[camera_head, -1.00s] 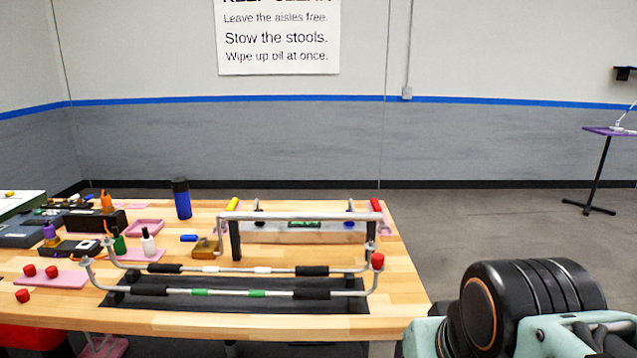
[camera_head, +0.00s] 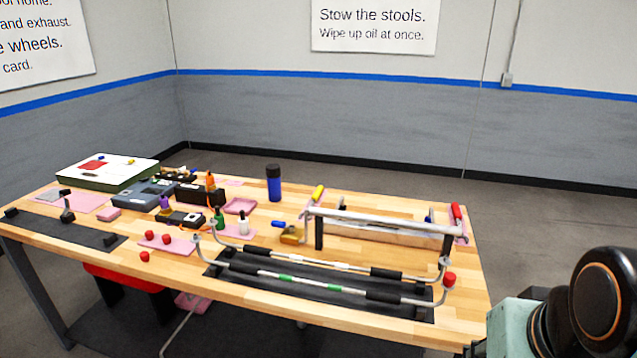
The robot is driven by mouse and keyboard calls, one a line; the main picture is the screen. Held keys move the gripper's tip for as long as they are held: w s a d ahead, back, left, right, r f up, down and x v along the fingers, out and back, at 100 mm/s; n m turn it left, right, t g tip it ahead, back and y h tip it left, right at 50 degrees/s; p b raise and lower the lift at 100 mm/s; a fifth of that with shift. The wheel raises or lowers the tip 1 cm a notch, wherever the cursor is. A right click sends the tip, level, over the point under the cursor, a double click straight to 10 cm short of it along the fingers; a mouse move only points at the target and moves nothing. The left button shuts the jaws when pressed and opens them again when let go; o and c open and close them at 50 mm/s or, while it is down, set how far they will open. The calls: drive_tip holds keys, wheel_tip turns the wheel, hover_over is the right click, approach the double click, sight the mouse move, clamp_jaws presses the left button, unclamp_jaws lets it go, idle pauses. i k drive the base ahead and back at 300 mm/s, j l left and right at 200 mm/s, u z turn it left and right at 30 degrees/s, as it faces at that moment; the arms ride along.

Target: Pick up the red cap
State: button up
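Small red caps sit at the left of the wooden table: two red caps (camera_head: 150,235) (camera_head: 166,239) are on a pink mat (camera_head: 181,246), and one red cap (camera_head: 144,256) lies on the bare wood in front of it. Another red cap (camera_head: 449,279) is on the right end of a bent metal tube (camera_head: 330,287). I cannot tell which cap is meant. My gripper is not in view; only part of my arm shows at the lower right, apart from all the caps.
The bent tubes rest on a black mat (camera_head: 222,273) at the table's front right. A raised metal bar (camera_head: 385,221) stands behind them. A blue bottle (camera_head: 274,183), small bottles and trays fill the middle and back left. A red stool (camera_head: 128,279) is under the table (camera_head: 90,267).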

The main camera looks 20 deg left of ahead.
sight(166, 238)
drive_tip(key=u, duration=1.7)
